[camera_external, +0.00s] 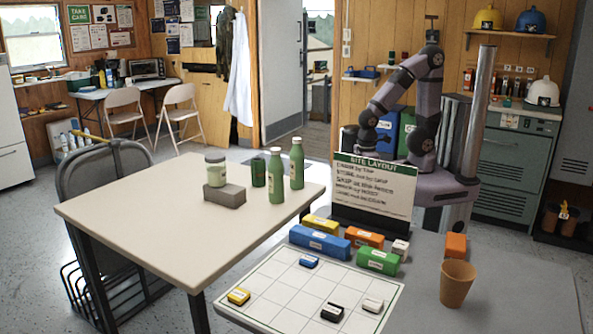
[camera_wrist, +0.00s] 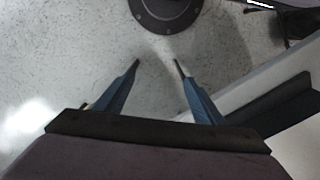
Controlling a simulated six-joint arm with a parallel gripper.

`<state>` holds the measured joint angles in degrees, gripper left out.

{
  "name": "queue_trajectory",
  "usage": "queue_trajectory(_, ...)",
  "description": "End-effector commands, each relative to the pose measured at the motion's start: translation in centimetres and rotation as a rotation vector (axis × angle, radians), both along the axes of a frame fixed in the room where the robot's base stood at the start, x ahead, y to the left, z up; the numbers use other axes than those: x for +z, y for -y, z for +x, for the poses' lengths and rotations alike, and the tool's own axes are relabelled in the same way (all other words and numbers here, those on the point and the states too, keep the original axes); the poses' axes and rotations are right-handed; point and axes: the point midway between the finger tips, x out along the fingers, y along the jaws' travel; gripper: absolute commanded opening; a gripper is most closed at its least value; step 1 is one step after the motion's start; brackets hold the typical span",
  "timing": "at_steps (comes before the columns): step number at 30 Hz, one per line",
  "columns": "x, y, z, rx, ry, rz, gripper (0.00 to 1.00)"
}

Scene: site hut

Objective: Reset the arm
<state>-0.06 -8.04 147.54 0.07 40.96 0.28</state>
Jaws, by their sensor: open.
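My gripper (camera_wrist: 157,65) is open in the wrist view, with two blue fingers apart and nothing between them. Speckled floor shows below the fingers. In the camera_external view my arm is bent over at the elbow and stands behind the sign reading "SITE LAYOUT" (camera_external: 374,185). My gripper end there is small and dark, left of the arm, and its fingers are hard to make out.
The near table has a white grid board (camera_external: 262,290) with several small blocks, coloured blocks behind it, and a brown cup (camera_external: 457,283).

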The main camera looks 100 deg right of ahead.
Motion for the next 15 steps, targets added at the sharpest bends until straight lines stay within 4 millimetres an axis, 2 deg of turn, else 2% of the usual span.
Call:
queue_trajectory(1,2.5,0.0,0.5,0.002,0.011,-0.001,0.63)
queue_trajectory(8,7.1,0.1,0.5,0.005,0.009,-0.001,0.63)
queue_trajectory(15,12.5,0.1,0.5,0.007,0.008,-0.002,0.63)
